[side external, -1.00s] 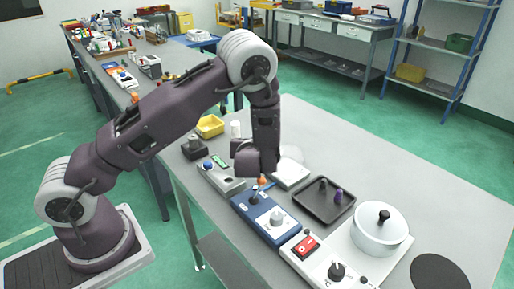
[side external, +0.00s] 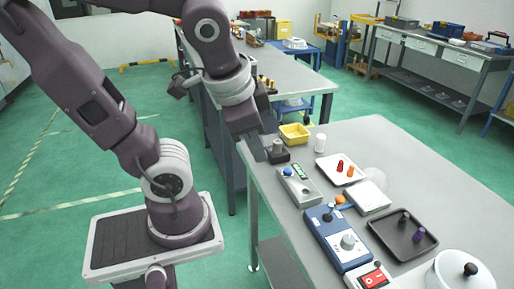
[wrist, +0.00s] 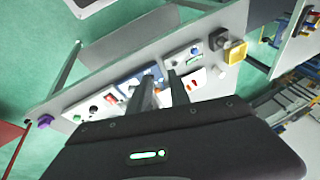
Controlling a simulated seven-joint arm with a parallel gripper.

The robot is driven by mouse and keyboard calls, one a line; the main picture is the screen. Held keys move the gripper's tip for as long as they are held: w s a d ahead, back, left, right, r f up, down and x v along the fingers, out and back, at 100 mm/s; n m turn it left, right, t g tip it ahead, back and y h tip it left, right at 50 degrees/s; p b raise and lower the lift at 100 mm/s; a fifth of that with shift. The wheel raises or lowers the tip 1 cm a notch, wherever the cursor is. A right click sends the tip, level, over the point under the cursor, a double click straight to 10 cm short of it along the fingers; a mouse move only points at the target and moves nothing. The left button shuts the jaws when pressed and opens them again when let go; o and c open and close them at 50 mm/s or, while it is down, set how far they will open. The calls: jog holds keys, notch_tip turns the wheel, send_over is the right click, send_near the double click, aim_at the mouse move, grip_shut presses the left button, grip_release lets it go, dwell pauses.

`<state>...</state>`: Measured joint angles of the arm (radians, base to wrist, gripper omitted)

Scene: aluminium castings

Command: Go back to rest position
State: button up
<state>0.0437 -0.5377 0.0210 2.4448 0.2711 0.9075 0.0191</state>
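My gripper (side external: 260,154) hangs at the end of my raised, folded arm, near the left back corner of the grey table (side external: 440,170) in the side external view. In the wrist view its two fingers (wrist: 161,80) stand apart with a gap between them, and nothing shows held. In the side external view the fingertips overlap the picture area beside a dark block with a grey knob (side external: 277,151); the exact distance cannot be told.
On the table are a yellow bin (side external: 294,133), white cylinder (side external: 320,143), grey blue-button box (side external: 300,190), blue joystick box (side external: 337,240), white tray (side external: 332,176), dark tray (side external: 388,240) and white pot (side external: 455,279).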

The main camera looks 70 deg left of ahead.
jog(key=d, duration=0.1)
jog(key=s+d+r+n+t+h, duration=0.1)
jog(key=d, duration=0.1)
jog(key=d+r+n+h, duration=0.1)
jog(key=shift+s+d+t, duration=0.3)
jog(key=shift+s+d, duration=0.1)
dwell(0.7)
